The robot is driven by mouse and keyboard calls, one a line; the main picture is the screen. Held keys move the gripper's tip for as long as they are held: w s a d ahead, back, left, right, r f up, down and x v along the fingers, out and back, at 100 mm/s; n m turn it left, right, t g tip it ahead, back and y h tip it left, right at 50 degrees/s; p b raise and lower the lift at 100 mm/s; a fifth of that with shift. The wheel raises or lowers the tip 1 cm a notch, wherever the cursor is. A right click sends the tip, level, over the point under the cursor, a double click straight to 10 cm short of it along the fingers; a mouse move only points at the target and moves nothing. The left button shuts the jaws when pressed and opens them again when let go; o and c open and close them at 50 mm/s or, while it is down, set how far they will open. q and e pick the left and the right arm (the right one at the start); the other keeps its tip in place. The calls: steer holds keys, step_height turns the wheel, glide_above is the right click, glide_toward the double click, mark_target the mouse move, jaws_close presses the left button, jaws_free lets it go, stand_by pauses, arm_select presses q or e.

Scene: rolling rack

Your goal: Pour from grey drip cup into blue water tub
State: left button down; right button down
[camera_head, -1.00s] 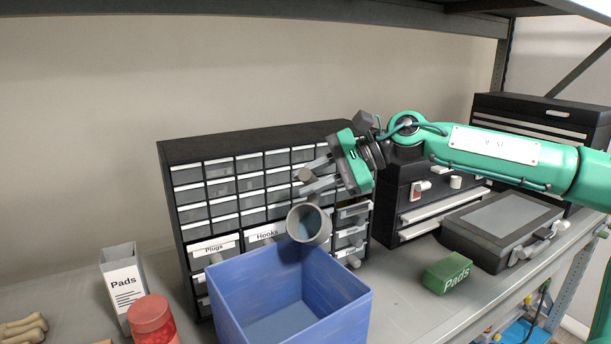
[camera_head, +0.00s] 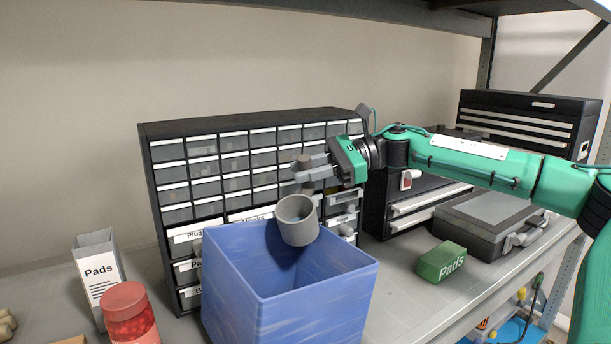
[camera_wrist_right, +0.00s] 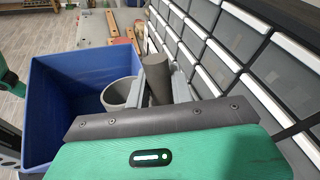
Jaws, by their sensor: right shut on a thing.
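The grey drip cup (camera_head: 298,222) is above the back right of the blue water tub (camera_head: 290,283), slightly tilted, its mouth toward the camera. A bluish patch shows inside the cup. My right gripper (camera_head: 308,168) is shut on the cup's grey knob-like handle (camera_head: 304,160) and comes in from the right. In the right wrist view the cup (camera_wrist_right: 118,93) is over the tub (camera_wrist_right: 50,105), with the handle (camera_wrist_right: 157,78) between the fingers. The tub's floor is mostly hidden in the head view. My left gripper is not in view.
A black drawer cabinet (camera_head: 205,128) stands right behind the tub. A Pads box (camera_head: 97,277) and a red-lidded jar (camera_head: 130,312) stand at left. A green Pads box (camera_head: 442,262) and a dark case (camera_head: 487,225) lie at right.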

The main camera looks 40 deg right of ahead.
steer(key=shift+w+d, duration=0.1)
steer(key=c, duration=1.8)
jaws_free()
jaws_close()
steer(key=shift+r, duration=1.2)
steer(key=shift+r+p, duration=0.5)
steer(key=shift+r, duration=1.8)
